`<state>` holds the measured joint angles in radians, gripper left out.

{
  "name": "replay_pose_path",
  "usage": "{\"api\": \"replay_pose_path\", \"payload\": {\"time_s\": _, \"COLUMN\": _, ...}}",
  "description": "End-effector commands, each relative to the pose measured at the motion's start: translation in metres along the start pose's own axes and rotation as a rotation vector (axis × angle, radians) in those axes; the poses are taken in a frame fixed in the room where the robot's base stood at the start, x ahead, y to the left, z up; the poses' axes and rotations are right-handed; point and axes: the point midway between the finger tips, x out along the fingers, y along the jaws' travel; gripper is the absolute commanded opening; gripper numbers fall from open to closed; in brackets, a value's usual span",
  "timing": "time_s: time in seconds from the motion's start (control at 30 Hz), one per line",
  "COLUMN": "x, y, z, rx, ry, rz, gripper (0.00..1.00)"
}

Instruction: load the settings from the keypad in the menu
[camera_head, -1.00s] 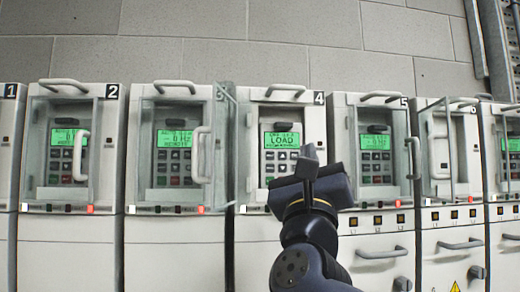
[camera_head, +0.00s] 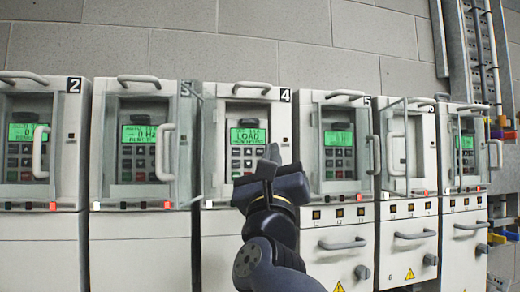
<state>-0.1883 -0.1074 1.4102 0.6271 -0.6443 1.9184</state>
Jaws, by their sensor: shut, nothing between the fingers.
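Drive unit 4 (camera_head: 220,130) stands in the middle of the row. Its green display (camera_head: 248,136) shows the word LOAD, with smaller lines too fine to read. The keypad (camera_head: 240,162) sits below the display, and its right and lower parts are partly hidden by my gripper. A clear door (camera_head: 186,150) stands swung out at the left side of unit 4, seen nearly edge-on. My gripper (camera_head: 273,153) is shut and empty, pointing up in front of the lower right of the keypad. I cannot tell whether it touches a key.
Drive unit 3 (camera_head: 110,125) and drive unit 5 (camera_head: 308,130) flank unit 4, with clear handled doors over their fronts. Handles stick out on top and on the lower drawers. Metal rails (camera_head: 470,50) with coloured parts stand at the right.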

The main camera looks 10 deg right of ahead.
Motion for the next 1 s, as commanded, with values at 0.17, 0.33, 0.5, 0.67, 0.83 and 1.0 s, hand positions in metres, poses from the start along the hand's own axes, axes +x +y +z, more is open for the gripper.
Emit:
{"api": "replay_pose_path", "payload": {"time_s": 0.17, "x": 0.021, "y": 0.013, "z": -0.012, "rx": -0.002, "ry": 0.002, "rz": 0.000, "gripper": 0.00}}
{"api": "replay_pose_path", "payload": {"time_s": 0.33, "x": 0.032, "y": 0.024, "z": -0.024, "rx": -0.001, "ry": 0.001, "rz": 0.000, "gripper": 0.00}}
{"api": "replay_pose_path", "payload": {"time_s": 0.5, "x": 0.039, "y": 0.028, "z": -0.029, "rx": -0.001, "ry": 0.000, "rz": -0.001, "gripper": 0.00}}
{"api": "replay_pose_path", "payload": {"time_s": 0.67, "x": 0.041, "y": 0.029, "z": -0.029, "rx": 0.000, "ry": 0.000, "rz": -0.001, "gripper": 0.00}}
{"api": "replay_pose_path", "payload": {"time_s": 0.83, "x": 0.041, "y": 0.029, "z": -0.029, "rx": 0.000, "ry": 0.000, "rz": -0.001, "gripper": 0.00}}
{"api": "replay_pose_path", "payload": {"time_s": 1.0, "x": 0.041, "y": 0.029, "z": -0.029, "rx": 0.000, "ry": 0.000, "rz": -0.001, "gripper": 0.00}}
